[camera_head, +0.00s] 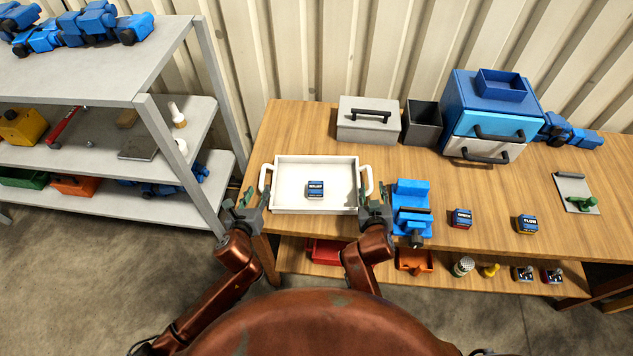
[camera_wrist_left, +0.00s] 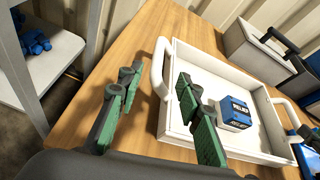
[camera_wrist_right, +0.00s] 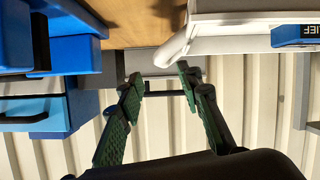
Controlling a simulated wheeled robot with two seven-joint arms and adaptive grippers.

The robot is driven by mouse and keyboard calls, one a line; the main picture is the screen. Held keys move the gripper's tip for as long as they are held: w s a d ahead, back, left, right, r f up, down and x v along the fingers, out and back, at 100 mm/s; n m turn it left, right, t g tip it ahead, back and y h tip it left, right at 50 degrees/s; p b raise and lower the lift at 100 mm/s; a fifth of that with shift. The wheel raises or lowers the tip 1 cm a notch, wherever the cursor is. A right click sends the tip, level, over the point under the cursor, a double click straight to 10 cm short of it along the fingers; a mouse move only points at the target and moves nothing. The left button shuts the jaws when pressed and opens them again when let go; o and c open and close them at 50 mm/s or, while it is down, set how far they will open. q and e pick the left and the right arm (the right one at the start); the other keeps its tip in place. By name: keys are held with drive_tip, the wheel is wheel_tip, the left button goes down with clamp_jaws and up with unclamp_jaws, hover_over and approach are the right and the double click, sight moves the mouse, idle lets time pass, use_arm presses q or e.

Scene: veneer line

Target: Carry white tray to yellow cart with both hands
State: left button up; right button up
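The white tray (camera_head: 338,177) lies on the wooden table, with a handle at its left and right ends and a small blue labelled box (camera_head: 315,189) inside. My left gripper (camera_head: 243,198) is open at the tray's left end; in the left wrist view its green-padded fingers (camera_wrist_left: 158,80) are spread, with the left handle (camera_wrist_left: 158,68) beyond and between the tips. My right gripper (camera_head: 375,198) is at the right end; in the right wrist view its fingers (camera_wrist_right: 160,80) are spread, with the right handle (camera_wrist_right: 173,49) just ahead. Contact is unclear. No yellow cart shows.
A blue vise (camera_head: 411,205) stands close right of my right gripper. A grey case (camera_head: 367,125), dark bin (camera_head: 421,122) and blue drawer box (camera_head: 490,110) stand behind. Small boxes lie farther right. A grey shelf rack (camera_head: 105,75) stands left, with open floor below it.

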sight(260, 184)
use_arm(q)
drive_tip(key=shift+a, duration=0.2)
use_arm(e)
drive_tip(key=shift+w+a, duration=0.1)
drive_tip(key=shift+a, duration=0.05)
